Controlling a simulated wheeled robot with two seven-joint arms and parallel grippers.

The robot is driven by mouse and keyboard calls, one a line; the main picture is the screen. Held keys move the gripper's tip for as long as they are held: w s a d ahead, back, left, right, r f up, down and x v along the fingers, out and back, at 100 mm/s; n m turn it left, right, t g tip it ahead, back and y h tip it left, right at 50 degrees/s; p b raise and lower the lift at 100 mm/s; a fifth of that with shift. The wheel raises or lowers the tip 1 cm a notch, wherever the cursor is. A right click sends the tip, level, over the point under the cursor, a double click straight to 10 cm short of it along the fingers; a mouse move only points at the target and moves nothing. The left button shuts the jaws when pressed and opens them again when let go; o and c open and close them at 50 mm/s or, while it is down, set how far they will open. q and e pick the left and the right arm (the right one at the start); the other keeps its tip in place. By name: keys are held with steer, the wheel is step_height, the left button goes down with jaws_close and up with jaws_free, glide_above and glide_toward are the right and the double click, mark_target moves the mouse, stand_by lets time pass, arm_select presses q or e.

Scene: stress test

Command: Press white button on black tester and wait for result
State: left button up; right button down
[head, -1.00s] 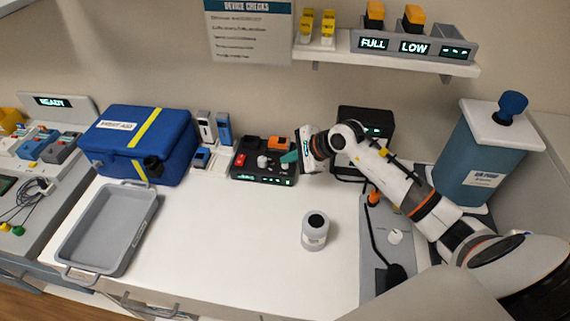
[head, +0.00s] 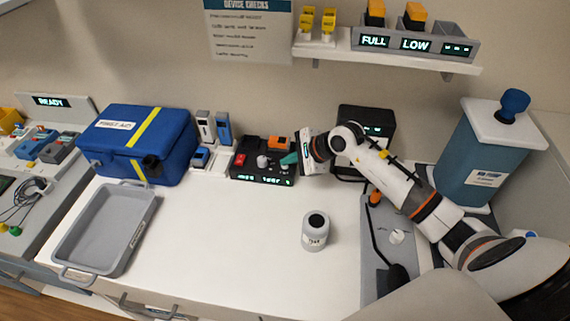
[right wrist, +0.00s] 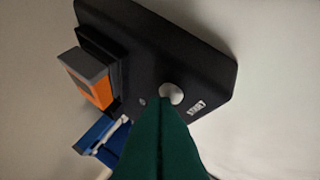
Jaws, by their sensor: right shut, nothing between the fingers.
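The black tester (head: 250,170) sits at the back of the white counter, with a red item at its left and an orange battery block (head: 279,142) in its top. Its green display (head: 262,180) is lit, too small to read surely. In the right wrist view, the tester (right wrist: 190,45) shows a white button (right wrist: 171,94) beside the label START. My right gripper (head: 290,158) is shut and empty; its green fingertips (right wrist: 160,108) reach the button's near edge and seem to touch it. Whether the button is pressed down I cannot tell. My left gripper is not in view.
A blue first aid box (head: 120,150) and a grey tray (head: 75,250) stand at the left. A small white cylinder (head: 316,235) stands mid-counter. A black box (head: 375,120) is behind my right arm; a blue canister (head: 475,160) is at the right. The front middle counter is clear.

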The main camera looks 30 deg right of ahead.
mark_target(289, 169)
steer(key=shift+r, duration=0.1)
steer(key=shift+r+p, duration=0.4)
steer(key=shift+r, duration=0.35)
step_height(289, 169, up, 5)
steer(key=shift+p, duration=1.25)
steer(key=shift+f, duration=0.1)
